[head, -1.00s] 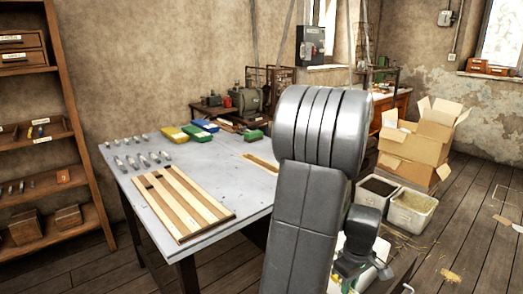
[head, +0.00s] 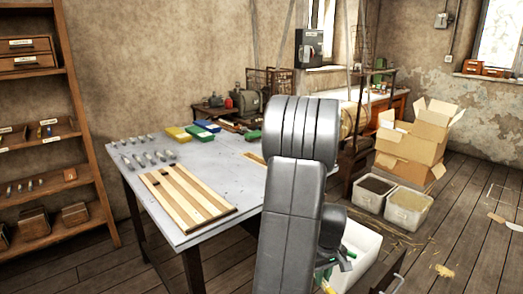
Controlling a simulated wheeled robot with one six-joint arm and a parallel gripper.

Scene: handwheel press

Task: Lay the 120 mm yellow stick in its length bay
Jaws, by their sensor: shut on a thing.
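My gripper (head: 338,262) is low at the right of my arm, partly hidden behind it. It is shut on what looks like the yellow stick (head: 327,286), of which only a small yellow part shows near the bottom edge. Its length cannot be read. Green bits show beside the jaws. A striped wooden board (head: 187,198), with long light and brown strips and a few small dark marks, lies on the grey table (head: 215,238). It appears to be the board with the length bays. The gripper is right of the table and apart from the board.
Small metal pieces (head: 147,157) and coloured boxes (head: 190,133) lie at the table's back. Two filled tubs (head: 408,208) and cardboard boxes (head: 412,145) stand on the floor at right. A shelf (head: 92,150) stands at left.

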